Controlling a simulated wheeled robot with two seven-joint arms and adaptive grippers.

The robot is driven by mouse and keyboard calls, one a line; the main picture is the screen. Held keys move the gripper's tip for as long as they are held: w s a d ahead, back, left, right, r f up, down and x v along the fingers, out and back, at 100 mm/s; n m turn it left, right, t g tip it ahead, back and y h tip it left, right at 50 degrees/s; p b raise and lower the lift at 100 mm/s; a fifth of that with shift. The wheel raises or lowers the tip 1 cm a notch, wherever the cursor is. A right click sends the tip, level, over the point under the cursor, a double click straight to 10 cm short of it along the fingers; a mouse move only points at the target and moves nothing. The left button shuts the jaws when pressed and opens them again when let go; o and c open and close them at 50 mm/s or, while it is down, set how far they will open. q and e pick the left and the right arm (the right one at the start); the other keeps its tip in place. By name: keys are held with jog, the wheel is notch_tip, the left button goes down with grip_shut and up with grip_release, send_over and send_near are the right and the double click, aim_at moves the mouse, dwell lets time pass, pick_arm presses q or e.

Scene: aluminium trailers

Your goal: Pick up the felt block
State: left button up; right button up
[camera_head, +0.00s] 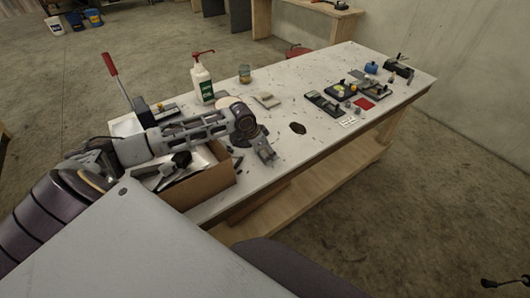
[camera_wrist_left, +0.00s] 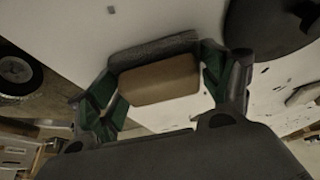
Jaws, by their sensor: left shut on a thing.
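The felt block (camera_wrist_left: 155,78) has a grey felt layer and a tan backing. In the left wrist view it sits between the two green-padded fingers of my left gripper (camera_wrist_left: 155,68), which is shut on it. In the head view my left gripper (camera_head: 262,149) is over the near edge area of the white table, just right of the cardboard box. The block is small and hard to make out there, and I cannot tell its exact gap to the tabletop. My right gripper is not in view.
The open cardboard box (camera_head: 206,188) with tools stands at the near left, under my left arm. A pump bottle (camera_head: 202,82) and a small jar (camera_head: 245,74) stand behind. Small clamps and blocks (camera_head: 325,104) lie to the right. A dark hole or patch (camera_head: 298,128) marks the tabletop.

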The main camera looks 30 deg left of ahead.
pick_arm(q)
jog(key=shift+r, duration=0.7)
notch_tip(320, 180, up, 7)
jog(key=shift+f, duration=0.1)
jog(key=shift+r, duration=0.9)
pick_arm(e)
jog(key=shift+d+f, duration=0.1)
